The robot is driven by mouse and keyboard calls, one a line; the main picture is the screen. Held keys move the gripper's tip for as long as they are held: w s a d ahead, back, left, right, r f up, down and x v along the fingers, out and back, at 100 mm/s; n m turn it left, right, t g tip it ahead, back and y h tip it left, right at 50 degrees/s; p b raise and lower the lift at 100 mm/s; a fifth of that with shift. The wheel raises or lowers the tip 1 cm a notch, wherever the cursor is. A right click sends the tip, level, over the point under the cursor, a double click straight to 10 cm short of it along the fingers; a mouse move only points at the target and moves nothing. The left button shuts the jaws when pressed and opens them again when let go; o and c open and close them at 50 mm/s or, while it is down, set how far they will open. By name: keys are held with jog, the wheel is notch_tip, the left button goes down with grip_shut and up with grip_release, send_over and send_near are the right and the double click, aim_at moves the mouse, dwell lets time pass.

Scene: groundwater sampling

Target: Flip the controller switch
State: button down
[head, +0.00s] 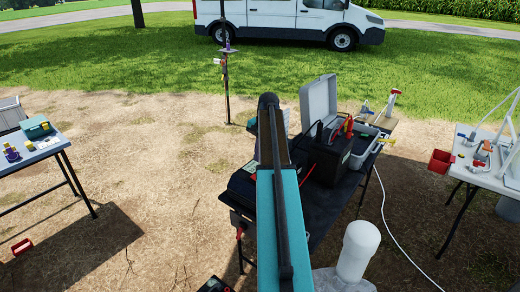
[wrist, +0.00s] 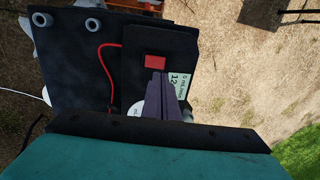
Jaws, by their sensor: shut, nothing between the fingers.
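The controller is a dark box (wrist: 185,45) in the wrist view, with a red switch (wrist: 155,62) on its face and a pale label reading 12 beside it. My gripper (wrist: 158,76) is shut and empty. Its fingertips are just below the red switch in the picture, very near it; I cannot tell if they touch. The fingers hide part of the controller's lower face. In the head view my teal arm covers the middle of the black table (head: 318,222), and my gripper and the switch are hidden.
A black battery-like box (head: 328,158) with red and black clamps stands right of my arm, before an open grey case (head: 318,100). A red wire (wrist: 102,62) runs to the controller. Side tables stand left (head: 40,150) and right (head: 480,165).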

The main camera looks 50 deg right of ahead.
aim_at(254, 177)
jog(key=shift+w+a+f+p, duration=0.1)
jog(key=shift+w+f+p, duration=0.3)
jog(key=shift+f, duration=1.2)
jog(key=shift+w+d+f+p, duration=0.15)
jog(key=shift+f+p, duration=0.45)
jog(key=shift+f, duration=0.95)
jog(key=shift+w+a+f+p, duration=0.15)
jog(key=shift+w+f+p, duration=0.3)
jog(key=shift+f, duration=1.15)
jog(key=shift+s, duration=0.1)
